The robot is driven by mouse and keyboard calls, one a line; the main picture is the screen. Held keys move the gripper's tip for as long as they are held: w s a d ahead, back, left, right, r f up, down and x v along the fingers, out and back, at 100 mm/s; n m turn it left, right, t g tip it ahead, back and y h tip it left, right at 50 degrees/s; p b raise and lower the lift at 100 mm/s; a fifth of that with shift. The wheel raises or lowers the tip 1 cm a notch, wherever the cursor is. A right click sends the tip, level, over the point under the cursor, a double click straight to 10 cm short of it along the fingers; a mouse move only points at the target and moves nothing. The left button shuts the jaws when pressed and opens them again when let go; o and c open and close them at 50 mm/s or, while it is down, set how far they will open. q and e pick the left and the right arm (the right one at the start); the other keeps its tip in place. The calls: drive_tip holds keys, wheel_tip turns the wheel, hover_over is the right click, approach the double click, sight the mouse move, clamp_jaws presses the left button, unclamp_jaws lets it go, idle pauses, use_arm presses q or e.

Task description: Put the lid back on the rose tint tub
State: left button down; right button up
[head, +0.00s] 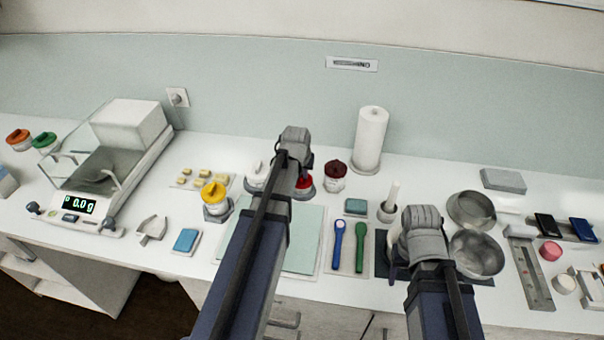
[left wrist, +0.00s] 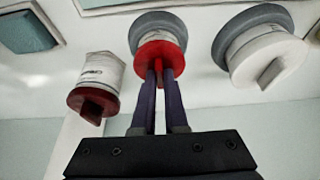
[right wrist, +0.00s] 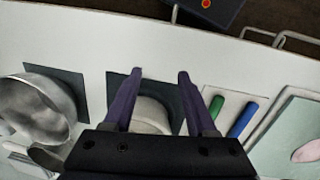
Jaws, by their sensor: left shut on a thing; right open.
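The tub with the red lid, which I take for the rose tint tub (left wrist: 158,22), stands in a grey ring at the back of the counter. Its red lid (left wrist: 150,52) is at the tub's top; I cannot tell whether it is fully seated. My left gripper (left wrist: 158,72) is shut on the lid's knob. In the head view the red lid (head: 304,184) is partly hidden behind my left arm. My right gripper (right wrist: 158,80) is open above the front of the counter, over a dark mat with a pale round thing (right wrist: 153,115) partly hidden behind my gripper.
A dark red lidded tub (head: 335,176) and a white lidded tub (head: 257,175) stand close on either side. A yellow lidded tub (head: 214,195) is further left. A paper roll (head: 370,140) stands behind. Steel bowls (head: 477,254) are at the right.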

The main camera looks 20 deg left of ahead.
use_arm(q)
drive_tip(key=shift+f, duration=0.15)
use_arm(e)
drive_tip(key=shift+f, duration=0.2)
idle(0.4)
use_arm(q)
drive_tip(key=shift+c, duration=1.9)
unclamp_jaws()
use_arm(e)
drive_tip(key=shift+r, duration=0.1)
use_arm(q)
wheel_tip(320, 180, up, 5)
drive_tip(key=p, duration=0.4)
drive_tip(key=shift+f, duration=0.2)
use_arm(e)
wheel_tip(320, 180, up, 4)
drive_tip(key=shift+r, duration=0.2)
use_arm(q)
drive_tip(key=shift+c, duration=0.3)
clamp_jaws()
